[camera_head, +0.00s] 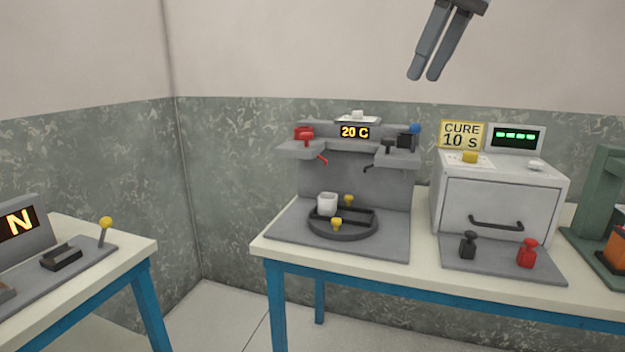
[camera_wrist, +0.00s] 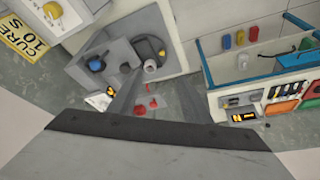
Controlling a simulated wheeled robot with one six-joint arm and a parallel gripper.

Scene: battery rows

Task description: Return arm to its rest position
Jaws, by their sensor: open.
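My gripper (camera_head: 424,78) hangs high in the air at the top of the head view, in front of the pale upper wall. Its two grey fingers point down and slightly left, with a narrow gap between them. Nothing is held between them. In the wrist view my gripper (camera_wrist: 157,100) shows its fingers spread above a dark bar, with the bench far beyond them. The rest of my arm is out of the head view.
A grey dispensing station (camera_head: 355,185) stands on the bench with a round black fixture (camera_head: 343,232) and white cup (camera_head: 327,203). Right are a white oven (camera_head: 500,200) and green press (camera_head: 605,180). Another table (camera_head: 120,262) stands left. Air around my gripper is clear.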

